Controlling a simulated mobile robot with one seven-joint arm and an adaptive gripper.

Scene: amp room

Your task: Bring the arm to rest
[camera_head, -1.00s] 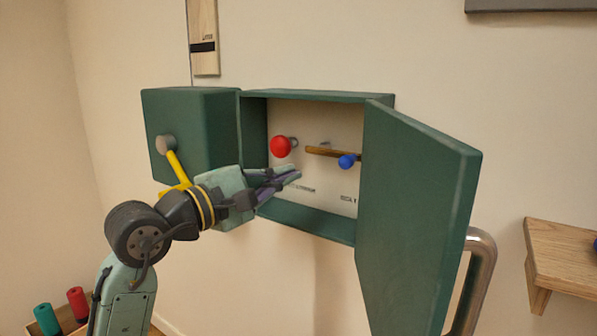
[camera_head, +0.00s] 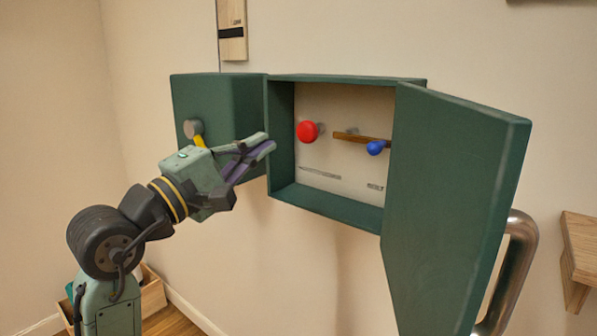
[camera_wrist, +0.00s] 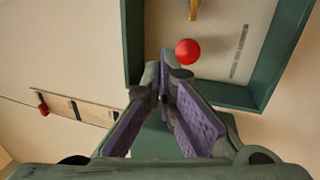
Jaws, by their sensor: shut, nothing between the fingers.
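My gripper (camera_head: 262,147) is in front of the left part of the green wall cabinet (camera_head: 328,212), with its fingers pointing right toward the cabinet's open front. Its fingers (camera_wrist: 167,68) are together at the tips, with nothing between them. In the head view my arm reaches up from the lower left. Inside the cabinet are a red knob (camera_head: 307,132) and a blue knob (camera_head: 375,148) beside a brown bar (camera_head: 350,137). The red knob also shows in the wrist view (camera_wrist: 188,51), just beyond the fingertips, apart from them as far as I can tell.
The cabinet door (camera_head: 455,190) stands open on the right, with a metal handle (camera_head: 515,265). A wooden shelf (camera_head: 582,245) is at right. A wooden crate (camera_head: 153,295) stands on the floor.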

